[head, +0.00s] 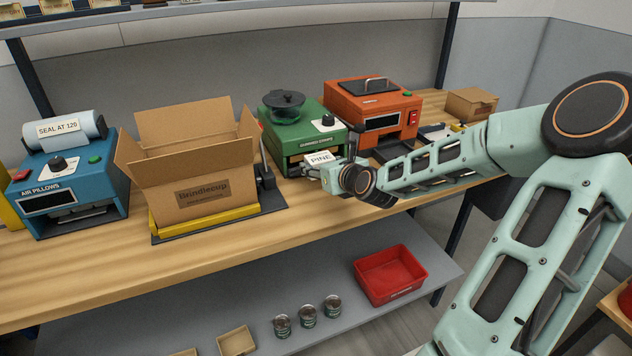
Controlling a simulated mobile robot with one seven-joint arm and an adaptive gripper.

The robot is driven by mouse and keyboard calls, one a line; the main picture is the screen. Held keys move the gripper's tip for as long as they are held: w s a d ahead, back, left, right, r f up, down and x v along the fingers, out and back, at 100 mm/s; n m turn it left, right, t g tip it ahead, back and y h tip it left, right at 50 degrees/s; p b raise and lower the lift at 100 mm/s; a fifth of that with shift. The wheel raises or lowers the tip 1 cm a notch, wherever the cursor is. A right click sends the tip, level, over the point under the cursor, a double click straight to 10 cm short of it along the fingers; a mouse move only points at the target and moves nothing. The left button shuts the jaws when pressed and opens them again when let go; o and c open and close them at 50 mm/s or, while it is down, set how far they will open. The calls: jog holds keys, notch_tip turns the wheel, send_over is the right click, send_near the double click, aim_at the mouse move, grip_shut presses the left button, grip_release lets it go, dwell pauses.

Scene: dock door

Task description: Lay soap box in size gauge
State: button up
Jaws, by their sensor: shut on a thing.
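A small white box with a "PINE" label (320,158), which looks like the soap box, is at the front of the green machine. The wrist hides part of the fingers and the box. I cannot tell from this view whether the box touches the bench or the green machine. I cannot pick out the size gauge with certainty.
The green machine (300,126) stands close behind my gripper. An orange machine (374,104) is to its right. An open carton (195,165) and a blue air-pillow machine (70,185) are left. A red bin (390,275) and several cans sit on the lower shelf.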

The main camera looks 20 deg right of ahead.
aim_at(316, 186)
jog(key=shift+w+a+f, duration=0.3)
jog(key=shift+f, duration=0.25)
jog(key=shift+w+f+b, duration=0.1)
jog(key=shift+f+b, duration=0.5)
jog(key=shift+f, duration=1)
jog(key=shift+f, duration=0.1)
jog(key=o, duration=1.3)
